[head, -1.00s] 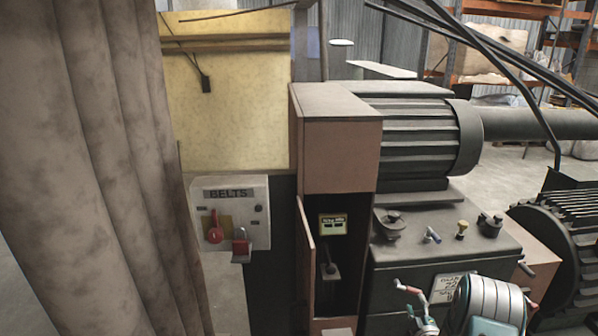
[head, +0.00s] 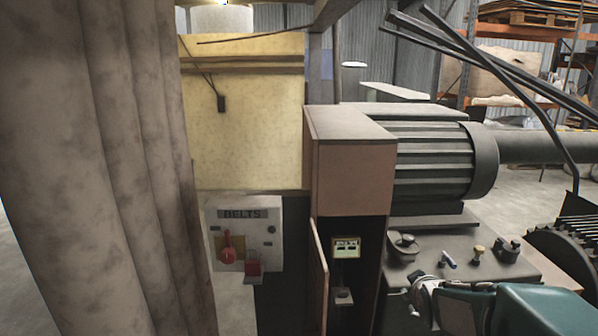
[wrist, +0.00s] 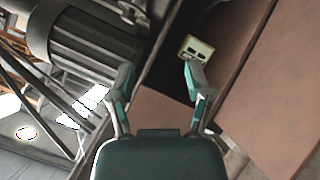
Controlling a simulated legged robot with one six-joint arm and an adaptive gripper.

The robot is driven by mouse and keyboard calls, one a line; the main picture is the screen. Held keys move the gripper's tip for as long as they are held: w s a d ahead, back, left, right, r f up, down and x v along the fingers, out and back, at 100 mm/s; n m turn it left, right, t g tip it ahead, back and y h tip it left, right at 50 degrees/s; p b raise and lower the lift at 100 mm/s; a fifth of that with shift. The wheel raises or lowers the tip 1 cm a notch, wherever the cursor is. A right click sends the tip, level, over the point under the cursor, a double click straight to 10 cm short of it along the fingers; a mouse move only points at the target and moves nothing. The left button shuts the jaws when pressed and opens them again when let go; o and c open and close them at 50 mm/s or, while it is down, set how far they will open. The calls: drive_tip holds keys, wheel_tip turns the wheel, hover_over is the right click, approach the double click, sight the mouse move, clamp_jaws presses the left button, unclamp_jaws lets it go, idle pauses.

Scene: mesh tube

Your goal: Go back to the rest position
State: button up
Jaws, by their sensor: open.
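My gripper (wrist: 158,78) is open and empty in the wrist view, its two teal-and-grey fingers spread apart. In the head view my gripper (head: 408,292) shows at the lower right, in front of the machine's cabinet and control top. The open cabinet (head: 350,180) has a brown cover and a dark recess. Inside it is a small pale-yellow panel (head: 346,248), above a small grey box (head: 343,296). In the wrist view the yellow panel (wrist: 198,48) lies beyond the right fingertip. I cannot tell how the handle at the grey box stands.
A grey BELTS box (head: 244,232) with a red switch and red padlock stands left of the cabinet. A brown curtain (head: 95,170) fills the left side. A ribbed motor (head: 435,160) and a control top with knobs (head: 465,255) stand at the right.

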drive_tip(key=s+a+r+m+g, duration=0.1)
drive_tip(key=s+a+g, duration=0.1)
drive_tip(key=s, duration=0.7)
drive_tip(key=s+a+r+m+g+y, duration=0.1)
drive_tip(key=s+a+m, duration=0.1)
drive_tip(key=s+a, duration=0.3)
drive_tip(key=s+a+r+m+g+y, duration=0.1)
drive_tip(key=s+a+g, duration=0.1)
drive_tip(key=s, duration=1.2)
drive_tip(key=shift+a+r+m+g, duration=0.3)
drive_tip(key=shift+a+r+m, duration=0.1)
drive_tip(key=shift+a, duration=0.35)
drive_tip(key=shift+d, duration=0.15)
